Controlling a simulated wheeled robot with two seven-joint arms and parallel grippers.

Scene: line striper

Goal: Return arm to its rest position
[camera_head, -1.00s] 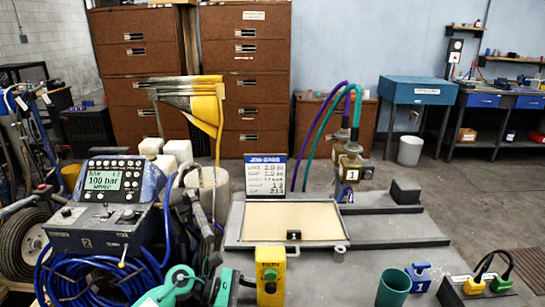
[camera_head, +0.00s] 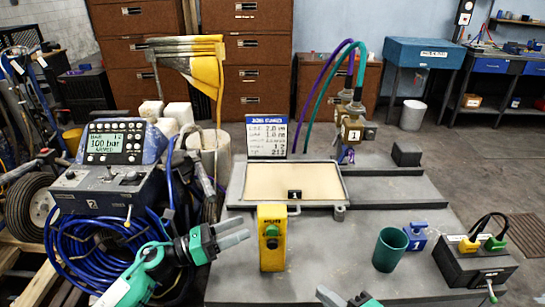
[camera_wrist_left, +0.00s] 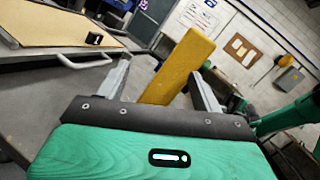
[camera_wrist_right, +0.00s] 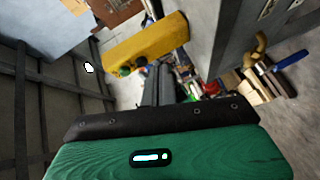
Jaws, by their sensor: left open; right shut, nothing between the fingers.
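My left gripper (camera_head: 234,231) comes in from the lower left in the head view. Its grey fingers are open and empty, pointing right toward the yellow control post (camera_head: 271,238), with a small visible gap in the picture. In the left wrist view the yellow post (camera_wrist_left: 180,68) shows between and beyond the spread fingers (camera_wrist_left: 161,66). My right gripper (camera_head: 324,292) only just shows at the bottom edge of the head view. In the right wrist view its fingers (camera_wrist_right: 162,72) are together and empty, with the yellow post (camera_wrist_right: 145,47) and its green button beyond them.
A grey bench carries a shallow framed tray (camera_head: 335,198), a green cup (camera_head: 390,249), a blue block (camera_head: 416,236) and a black box with cables (camera_head: 474,268). A control console (camera_head: 112,165) and coiled blue hose (camera_head: 70,250) stand at the left. The bench's front middle looks open.

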